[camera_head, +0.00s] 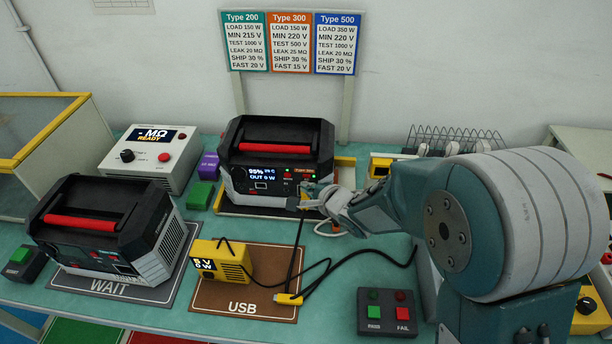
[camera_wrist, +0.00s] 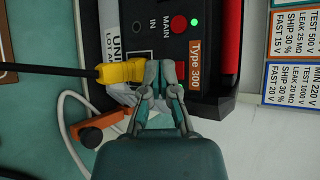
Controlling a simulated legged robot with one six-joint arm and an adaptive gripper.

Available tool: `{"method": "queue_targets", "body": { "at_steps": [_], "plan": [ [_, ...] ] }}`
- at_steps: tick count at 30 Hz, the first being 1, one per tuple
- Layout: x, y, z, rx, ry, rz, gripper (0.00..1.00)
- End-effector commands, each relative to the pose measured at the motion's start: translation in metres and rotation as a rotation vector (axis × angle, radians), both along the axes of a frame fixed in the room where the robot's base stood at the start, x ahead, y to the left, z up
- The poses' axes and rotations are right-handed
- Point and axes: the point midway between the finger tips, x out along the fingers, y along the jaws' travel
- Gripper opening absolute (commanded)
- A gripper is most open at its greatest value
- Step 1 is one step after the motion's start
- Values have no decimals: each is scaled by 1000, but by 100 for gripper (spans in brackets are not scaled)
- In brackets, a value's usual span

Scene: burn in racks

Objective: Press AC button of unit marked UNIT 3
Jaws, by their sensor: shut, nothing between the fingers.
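A black and grey power unit (camera_head: 275,150) with a red handle stands at the back centre, its lit screen (camera_head: 275,174) reading 99% and OUT 0 W. In the wrist view its front panel (camera_wrist: 135,35) shows sideways, with a red MAIN button (camera_wrist: 180,24), a green light (camera_wrist: 195,21), a Type 300 label and a white label starting "UNI"; its number is hidden. No AC marking is readable. My gripper (camera_head: 312,197) is shut and empty at the panel's lower right; in the wrist view its fingertips (camera_wrist: 161,66) are beside a yellow plug (camera_wrist: 120,72). Contact cannot be told.
A second unit (camera_head: 105,230) stands on the WAIT mat. A yellow USB load (camera_head: 222,261) sits on the USB mat, with black cables trailing right. A tester (camera_head: 152,158) is behind, and a PASS/FAIL button box (camera_head: 387,312) is in front. An orange connector (camera_wrist: 90,134) and white cable lie near my gripper.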

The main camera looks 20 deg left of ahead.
Motion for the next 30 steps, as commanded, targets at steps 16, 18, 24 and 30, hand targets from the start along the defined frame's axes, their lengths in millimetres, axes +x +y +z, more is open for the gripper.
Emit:
{"method": "queue_targets", "body": {
  "at_steps": [16,18,24,30],
  "plan": [
    [-45,-14,1,1,1,0,0],
    [-49,-16,0,0,-1,1,0],
    [-52,-17,0,0,0,0,0],
    [-52,-17,0,0,0,0,0]
  ]
}}
